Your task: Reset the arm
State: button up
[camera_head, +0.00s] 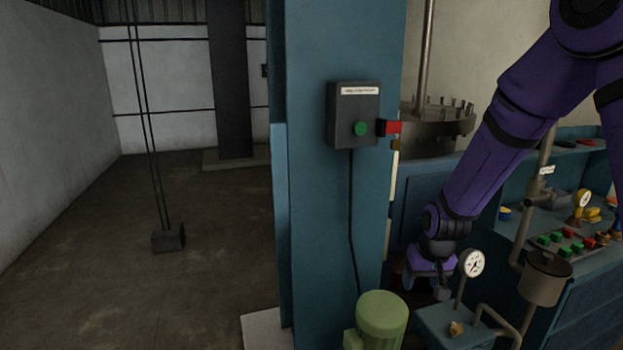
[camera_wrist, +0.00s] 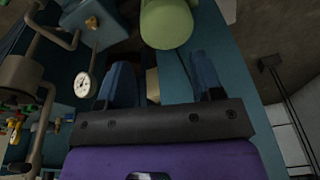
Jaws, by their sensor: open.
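My purple arm reaches down from the upper right in the head view, with my gripper (camera_head: 428,290) low beside the blue column and the round white gauge. In the wrist view my gripper (camera_wrist: 164,82) shows two blue-grey fingers spread wide apart. Nothing is held between them. The green motor (camera_wrist: 166,22) lies beyond the fingertips in the wrist view, and it also shows at the bottom of the head view (camera_head: 381,318). The gauge (camera_head: 471,263) is just right of my gripper in the head view. It also shows left of the fingers in the wrist view (camera_wrist: 82,85).
A blue column (camera_head: 325,200) carries a grey box (camera_head: 354,113) with a green button and a red lever. A pipe with a brown pot (camera_head: 545,278) and a panel of coloured buttons (camera_head: 567,243) stand at right. Open floor (camera_head: 120,240) lies at left, with a hanging weight (camera_head: 168,238).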

jog(key=s+d+v, duration=0.1)
jog(key=s+v, duration=0.1)
jog(key=v, duration=1)
jog(key=s+d+r+t, duration=0.1)
jog(key=s+r, duration=0.6)
jog(key=s, duration=0.4)
jog(key=s+d+r+t, duration=0.1)
jog(key=s+d+r, duration=0.1)
jog(key=s+r, duration=0.6)
jog(key=s, duration=0.4)
jog(key=shift+s+d+r+m+t+h, duration=0.2)
jog(key=shift+r+m+t+h, duration=0.1)
jog(key=shift+t, duration=0.1)
